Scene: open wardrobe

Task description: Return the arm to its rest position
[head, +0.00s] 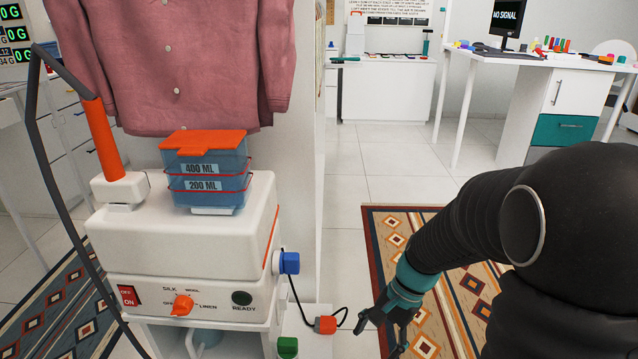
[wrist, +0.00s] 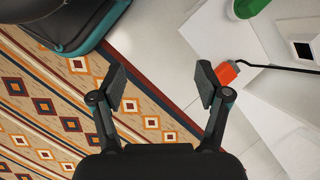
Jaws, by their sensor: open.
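My arm comes in from the right in the head view and reaches down and left. My gripper (head: 392,318) hangs low over the patterned rug's left edge. In the wrist view my gripper (wrist: 160,88) is open, with its two fingers wide apart and nothing between them. Rug and pale floor show below and between the fingers. An orange plug (wrist: 227,72) on a black cable lies just beyond the right finger in the wrist view. The plug also shows in the head view (head: 325,324), left of my gripper and apart from it.
A white steamer unit (head: 190,240) with a blue tank (head: 207,180) stands at left, under a hanging pink shirt (head: 190,60). A green cap (head: 287,346) is low near it. The rug (head: 385,222) lies right of centre. A white desk (head: 500,60) stands behind; tiled floor between is clear.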

